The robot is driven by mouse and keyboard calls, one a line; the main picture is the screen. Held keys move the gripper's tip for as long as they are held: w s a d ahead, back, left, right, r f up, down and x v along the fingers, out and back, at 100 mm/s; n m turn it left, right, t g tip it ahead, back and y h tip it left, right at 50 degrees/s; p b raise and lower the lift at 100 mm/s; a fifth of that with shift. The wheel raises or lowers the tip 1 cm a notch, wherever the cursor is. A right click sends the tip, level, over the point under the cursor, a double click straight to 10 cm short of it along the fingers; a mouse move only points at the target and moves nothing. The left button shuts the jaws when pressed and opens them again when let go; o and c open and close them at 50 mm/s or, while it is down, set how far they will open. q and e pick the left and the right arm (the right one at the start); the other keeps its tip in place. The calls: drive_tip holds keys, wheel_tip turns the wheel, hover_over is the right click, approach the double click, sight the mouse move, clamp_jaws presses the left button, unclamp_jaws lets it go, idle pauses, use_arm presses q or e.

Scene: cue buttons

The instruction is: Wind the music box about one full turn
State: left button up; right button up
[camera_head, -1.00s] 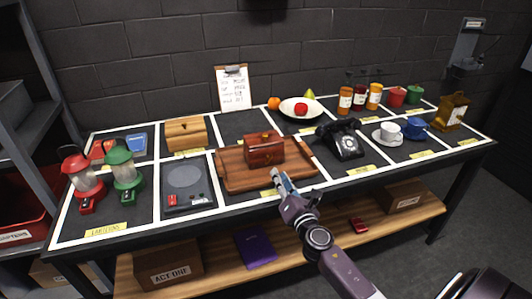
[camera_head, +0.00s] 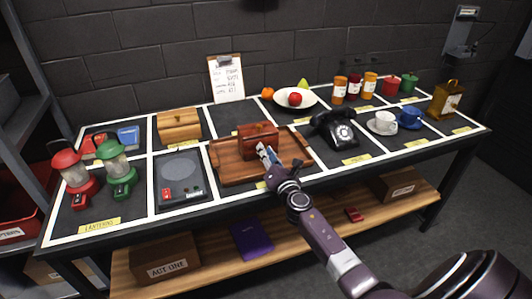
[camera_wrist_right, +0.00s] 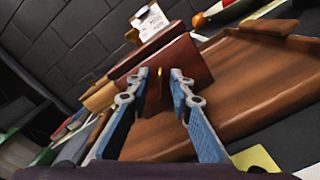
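The music box (camera_head: 256,132), a dark red-brown wooden box, sits on a wooden tray (camera_head: 232,174) in the middle of the table. In the right wrist view its reddish body (camera_wrist_right: 188,60) is straight ahead. A small gold part (camera_wrist_right: 160,74), likely the winding key, shows at the box's near face. My right gripper (camera_head: 265,153) is at the front of the box. In the wrist view its two blue fingers (camera_wrist_right: 160,80) are apart, one on either side of the gold part, with a gap visible. Whether they touch the box is unclear. My left gripper is out of view.
A black telephone (camera_head: 338,130) stands right of the tray, and a grey device (camera_head: 180,178) is on the left. Lanterns (camera_head: 118,172) stand farther left. A fruit bowl (camera_head: 296,105) and a clipboard (camera_head: 227,78) are behind. A lower shelf holds boxes.

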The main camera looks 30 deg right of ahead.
clamp_jaws()
idle(0.3)
drive_tip(key=shift+m, duration=0.4)
drive_tip(key=m+b, duration=0.1)
drive_tip(key=m, duration=0.2)
drive_tip(key=shift+f+m, duration=0.15)
drive_tip(key=shift+m, duration=0.25)
drive_tip(key=m, duration=0.5)
drive_tip(key=shift+m, duration=0.3)
